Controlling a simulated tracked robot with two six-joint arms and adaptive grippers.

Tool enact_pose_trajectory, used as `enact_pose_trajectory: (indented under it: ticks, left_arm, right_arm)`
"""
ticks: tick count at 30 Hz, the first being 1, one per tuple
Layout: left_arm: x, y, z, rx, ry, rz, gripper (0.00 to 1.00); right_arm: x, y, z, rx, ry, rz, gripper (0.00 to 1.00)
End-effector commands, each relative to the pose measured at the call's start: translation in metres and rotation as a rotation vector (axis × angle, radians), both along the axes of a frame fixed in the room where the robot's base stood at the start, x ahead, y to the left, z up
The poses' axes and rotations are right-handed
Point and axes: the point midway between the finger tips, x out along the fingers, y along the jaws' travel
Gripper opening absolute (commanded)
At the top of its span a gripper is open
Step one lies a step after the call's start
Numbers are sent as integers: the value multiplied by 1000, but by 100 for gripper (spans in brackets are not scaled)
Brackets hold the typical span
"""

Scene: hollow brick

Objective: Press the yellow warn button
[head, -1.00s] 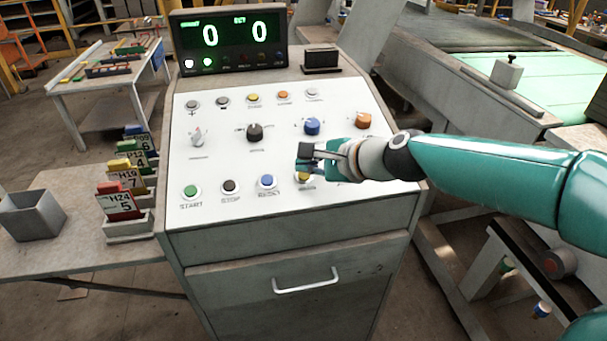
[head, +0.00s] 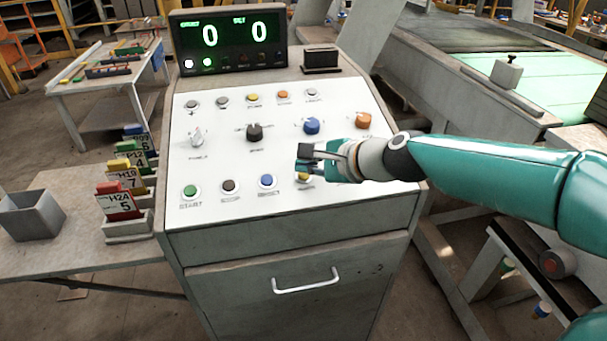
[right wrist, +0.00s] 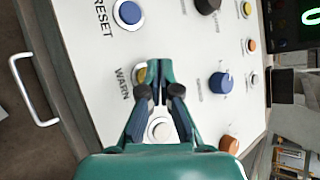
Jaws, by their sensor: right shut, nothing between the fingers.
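The yellow warn button (head: 303,177) is in the front row of the white panel, to the right of the blue reset button (head: 267,181). In the right wrist view the yellow warn button (right wrist: 140,75) shows beside the "WARN" label, partly covered by the closed fingertips (right wrist: 153,72). My right gripper is shut with nothing in it. I cannot tell whether the fingertips touch the button. My left gripper is not in view.
The panel also holds a green start button (head: 190,192), a dark stop button (head: 230,187), a black knob (head: 254,132), a blue knob (head: 312,126) and an orange knob (head: 363,120). A white button (right wrist: 160,129) lies under the gripper. A display (head: 228,42) stands behind, reading zeros.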

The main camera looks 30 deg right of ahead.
Motion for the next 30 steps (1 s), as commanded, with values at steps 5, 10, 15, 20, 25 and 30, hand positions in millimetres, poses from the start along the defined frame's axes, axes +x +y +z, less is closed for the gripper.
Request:
enact_pose_trajectory:
  ticks: [5,10,15,20,25,30]
  left_arm:
    - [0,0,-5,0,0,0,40]
    - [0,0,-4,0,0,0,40]
    - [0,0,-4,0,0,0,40]
    - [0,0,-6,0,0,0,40]
    - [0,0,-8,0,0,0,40]
    - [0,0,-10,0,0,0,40]
  right_arm:
    - [2,0,-5,1,0,1,0]
    - [2,0,-5,1,0,1,0]
    - [2,0,-5,1,0,1,0]
    - [2,0,-7,1,1,1,0]
    - [3,0,-9,1,0,1,0]
    - [3,0,-11,1,1,1,0]
